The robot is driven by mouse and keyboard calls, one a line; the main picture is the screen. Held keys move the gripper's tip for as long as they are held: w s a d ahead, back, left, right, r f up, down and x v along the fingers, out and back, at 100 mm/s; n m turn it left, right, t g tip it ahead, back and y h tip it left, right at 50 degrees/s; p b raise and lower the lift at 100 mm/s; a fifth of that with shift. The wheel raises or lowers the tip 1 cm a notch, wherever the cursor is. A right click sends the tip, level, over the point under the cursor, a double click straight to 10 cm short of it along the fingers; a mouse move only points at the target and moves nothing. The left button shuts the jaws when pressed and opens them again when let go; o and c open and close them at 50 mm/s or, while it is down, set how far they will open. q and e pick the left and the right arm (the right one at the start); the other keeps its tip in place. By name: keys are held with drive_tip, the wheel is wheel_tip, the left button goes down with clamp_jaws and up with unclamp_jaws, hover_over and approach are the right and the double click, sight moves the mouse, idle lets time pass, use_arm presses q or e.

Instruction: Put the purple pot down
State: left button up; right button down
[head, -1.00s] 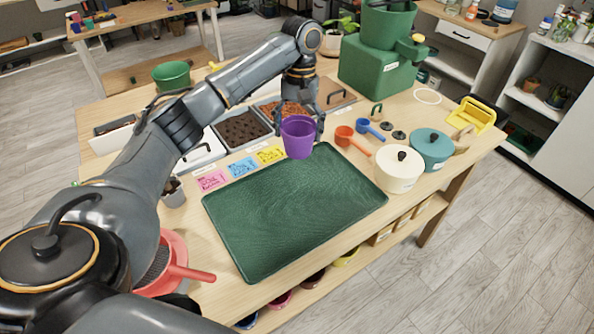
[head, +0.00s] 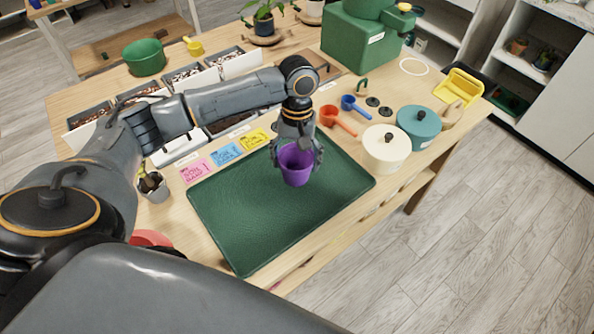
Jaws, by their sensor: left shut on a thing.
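The purple pot (head: 296,169) is upright over the right part of the dark green mat (head: 235,222). My left gripper (head: 298,155) is shut on the pot, with its fingers around the pot's sides near the rim. The pot looks empty inside. I cannot tell whether its base touches the mat or is a little above it. My right gripper is not in view.
Pink, blue and yellow cards (head: 226,155) lie along the mat's back edge. A cream lidded pot (head: 385,150), a teal lidded pot (head: 417,128), an orange scoop (head: 337,120) and a blue scoop (head: 355,106) stand to the right. The mat's left and front are clear.

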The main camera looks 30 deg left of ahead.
sight(297, 167)
use_arm(q)
drive_tip(key=shift+s+d+f, duration=0.15)
drive_tip(key=shift+s+f, duration=0.05)
drive_tip(key=f, duration=0.1)
drive_tip(key=f+p, duration=0.1)
drive_tip(key=f, duration=0.1)
drive_tip(key=shift+s+d+f, duration=0.3)
drive_tip(key=shift+f, duration=0.25)
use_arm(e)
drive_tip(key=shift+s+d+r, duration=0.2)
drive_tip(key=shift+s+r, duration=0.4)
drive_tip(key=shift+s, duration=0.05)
use_arm(q)
drive_tip(key=o, duration=1.1)
drive_tip(key=shift+f, duration=0.15)
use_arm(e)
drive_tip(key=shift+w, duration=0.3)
